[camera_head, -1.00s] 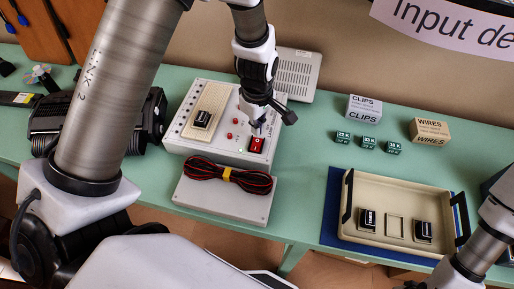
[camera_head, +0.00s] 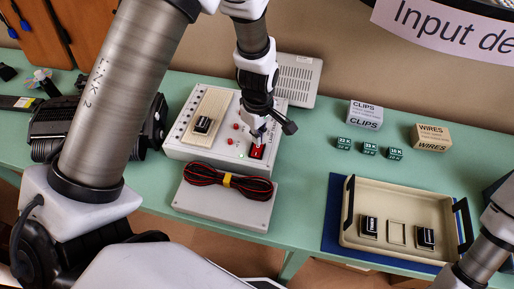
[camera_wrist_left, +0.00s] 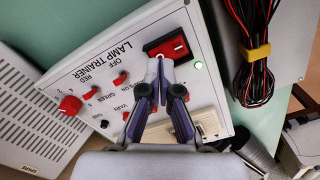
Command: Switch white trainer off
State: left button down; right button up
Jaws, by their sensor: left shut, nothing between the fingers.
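The white trainer (camera_head: 215,150), labelled LAMP TRAINER in the left wrist view (camera_wrist_left: 120,62), stands on the green table. Its red rocker switch (camera_head: 257,151) sits in a black frame near the box's right end. It also shows in the left wrist view (camera_wrist_left: 174,46). A small green light (camera_wrist_left: 198,65) beside the switch is lit. My left gripper (camera_head: 260,136) is shut and empty, with its fingertips (camera_wrist_left: 160,64) right at the switch's edge. I cannot tell whether they touch it. My right arm shows at the lower right; its gripper is out of view.
A grey box (camera_head: 228,207) with a coiled red-black cable (camera_head: 205,173) lies in front of the trainer. A grey vented unit (camera_head: 300,78) stands behind. Red knobs and buttons (camera_wrist_left: 70,105) are on the trainer's panel. A beige tray (camera_head: 380,192) lies to the right.

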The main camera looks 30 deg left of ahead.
pick_arm(q)
jog(key=shift+f+b, duration=0.55)
jog(key=shift+f, duration=0.5)
dwell(0.9)
notch_tip(320, 180, up, 7)
jog(key=p, duration=0.7)
dwell(0.4)
